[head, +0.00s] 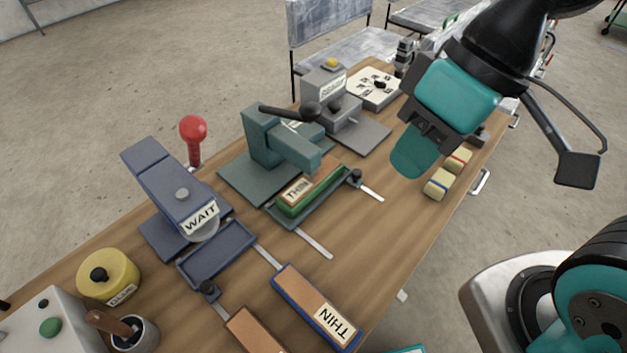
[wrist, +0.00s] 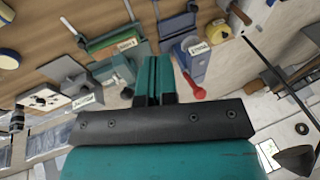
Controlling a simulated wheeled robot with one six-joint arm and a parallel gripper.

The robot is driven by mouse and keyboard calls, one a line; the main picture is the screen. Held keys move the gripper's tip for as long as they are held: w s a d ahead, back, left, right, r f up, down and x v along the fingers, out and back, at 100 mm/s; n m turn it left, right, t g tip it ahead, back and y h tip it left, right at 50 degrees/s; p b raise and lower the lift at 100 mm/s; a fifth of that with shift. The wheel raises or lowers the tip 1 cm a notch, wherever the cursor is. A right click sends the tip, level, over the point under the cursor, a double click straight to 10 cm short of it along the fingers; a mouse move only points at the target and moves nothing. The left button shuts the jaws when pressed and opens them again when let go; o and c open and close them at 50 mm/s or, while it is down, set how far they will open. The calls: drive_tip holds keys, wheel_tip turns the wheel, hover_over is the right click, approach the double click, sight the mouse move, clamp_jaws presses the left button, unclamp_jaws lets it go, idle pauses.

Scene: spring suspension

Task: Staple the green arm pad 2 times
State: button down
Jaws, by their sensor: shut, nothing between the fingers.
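The green arm pad (head: 322,187) has a label reading THIN and lies in a dark green tray (head: 318,205) in the head view. The green stapling press (head: 262,140) stands just behind it, its head over or close to the pad's back edge. A black-knobbed lever (head: 280,112) extends from its top to the right. My gripper (head: 413,160) is shut and empty, above the table to the right of the press and tray.
A blue press (head: 165,185) labelled WAIT, with a red ball lever (head: 194,128), stands to the left. A blue pad (head: 300,300) labelled THIN lies in front. A grey press (head: 325,90) stands behind. Small yellowish blocks (head: 436,184) lie near the right edge.

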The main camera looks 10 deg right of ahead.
drive_tip(key=w+r+p, duration=0.4)
drive_tip(key=w+p, duration=0.1)
drive_tip(key=w, duration=0.1)
drive_tip(key=g+h+p, duration=0.1)
drive_tip(key=h+p, duration=0.4)
drive_tip(key=p, duration=1.1)
hover_over(308, 103)
wheel_tip(308, 103, down, 6)
drive_tip(key=shift+w+a+r+m, duration=0.1)
drive_tip(key=shift+w+a+m, duration=0.15)
drive_tip(key=shift+w+m, duration=0.15)
drive_tip(key=shift+s+d+f+b, duration=0.15)
drive_tip(key=shift+f+b, duration=0.85)
drive_tip(key=shift+f, duration=0.75)
drive_tip(key=shift+s+f+b, duration=0.15)
drive_tip(key=shift+f+b, duration=0.85)
drive_tip(key=shift+f, duration=0.7)
